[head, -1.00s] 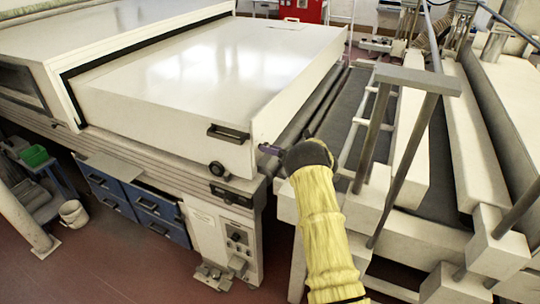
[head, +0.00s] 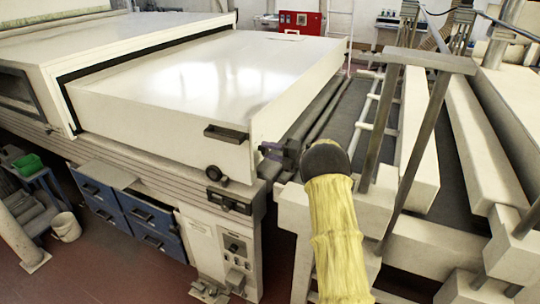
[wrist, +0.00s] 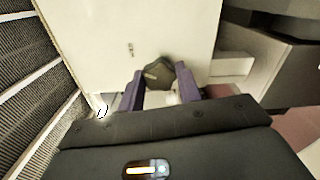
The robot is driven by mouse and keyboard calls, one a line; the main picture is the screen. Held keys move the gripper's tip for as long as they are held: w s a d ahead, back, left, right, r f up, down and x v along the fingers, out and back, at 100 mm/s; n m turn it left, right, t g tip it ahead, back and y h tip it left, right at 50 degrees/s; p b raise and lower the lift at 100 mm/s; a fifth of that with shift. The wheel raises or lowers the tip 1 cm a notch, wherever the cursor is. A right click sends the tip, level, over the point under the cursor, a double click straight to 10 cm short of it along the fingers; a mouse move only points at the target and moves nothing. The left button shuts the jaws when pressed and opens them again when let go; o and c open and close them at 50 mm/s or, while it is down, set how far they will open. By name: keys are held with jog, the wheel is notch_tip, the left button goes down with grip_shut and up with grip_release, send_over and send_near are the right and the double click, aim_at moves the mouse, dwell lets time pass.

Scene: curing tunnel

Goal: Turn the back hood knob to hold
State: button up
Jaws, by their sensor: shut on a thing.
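The hood (head: 190,85) is a large cream box on the machine. In the wrist view its side panel (wrist: 110,30) carries a dark knob (wrist: 158,71), with a small mark on the panel above and left of it. My gripper (wrist: 165,82) has its purple fingers on either side of this knob and is shut on it. The fingers and my wrist hide part of the knob, and I cannot tell which setting it points to. In the head view my gripper (head: 268,151) is against the hood's right side; the held knob is hidden there.
A metal post frame (head: 420,62) and conveyor rails stand close to the right of my arm. Blue drawers (head: 150,220) are below the hood. Open floor lies at lower left.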

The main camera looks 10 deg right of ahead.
jog(key=m, duration=0.3)
jog(key=shift+m, duration=0.3)
dwell(0.4)
jog(key=o, duration=1)
